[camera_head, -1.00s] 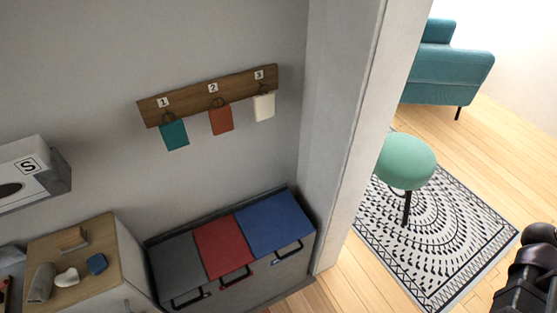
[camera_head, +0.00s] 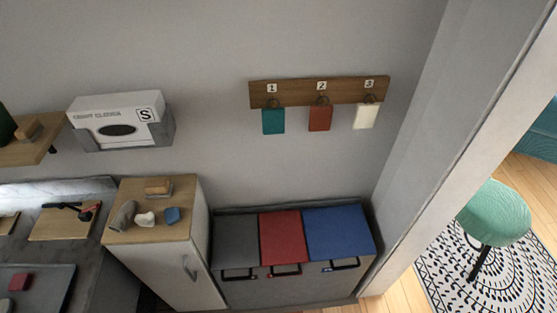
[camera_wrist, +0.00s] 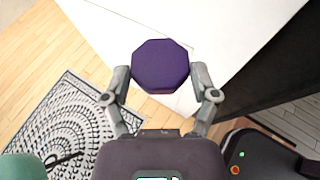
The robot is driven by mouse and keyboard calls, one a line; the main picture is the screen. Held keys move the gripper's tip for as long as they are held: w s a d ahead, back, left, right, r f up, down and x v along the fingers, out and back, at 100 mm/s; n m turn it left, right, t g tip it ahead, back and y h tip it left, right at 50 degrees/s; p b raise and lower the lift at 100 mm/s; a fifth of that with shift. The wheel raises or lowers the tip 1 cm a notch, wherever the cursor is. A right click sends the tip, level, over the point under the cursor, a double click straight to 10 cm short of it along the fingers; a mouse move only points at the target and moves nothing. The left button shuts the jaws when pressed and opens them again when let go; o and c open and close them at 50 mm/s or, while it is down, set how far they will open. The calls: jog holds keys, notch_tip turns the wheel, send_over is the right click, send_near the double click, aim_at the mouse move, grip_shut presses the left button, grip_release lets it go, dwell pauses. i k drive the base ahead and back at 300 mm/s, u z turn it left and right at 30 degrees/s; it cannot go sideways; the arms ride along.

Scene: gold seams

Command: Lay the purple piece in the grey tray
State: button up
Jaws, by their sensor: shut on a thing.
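The purple piece (camera_wrist: 160,65) is an eight-sided block in the wrist view. My gripper (camera_wrist: 160,78) is shut on it, with one finger at each side. Pale wood floor and a white surface show beyond the piece. A dark grey, flat, tray-like thing (camera_head: 52,293) lies at the lower left of the head view, cut off by the picture edge. A small dark red block (camera_head: 19,281) is on it. My gripper and the purple piece are not in the head view.
A white cabinet (camera_head: 180,270) carries a stone, a white heart-shaped thing, a blue block and a wooden block. Beside it stand bins with grey, red and blue lids (camera_head: 340,233). A green stool (camera_head: 495,212) stands on a patterned rug, which the wrist view also shows.

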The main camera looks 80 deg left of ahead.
aim_at(45, 295)
jog(key=u, duration=1.25)
jog(key=k, duration=0.15)
jog(key=u, duration=3.05)
jog(key=i, duration=0.2)
jog(key=z, duration=0.15)
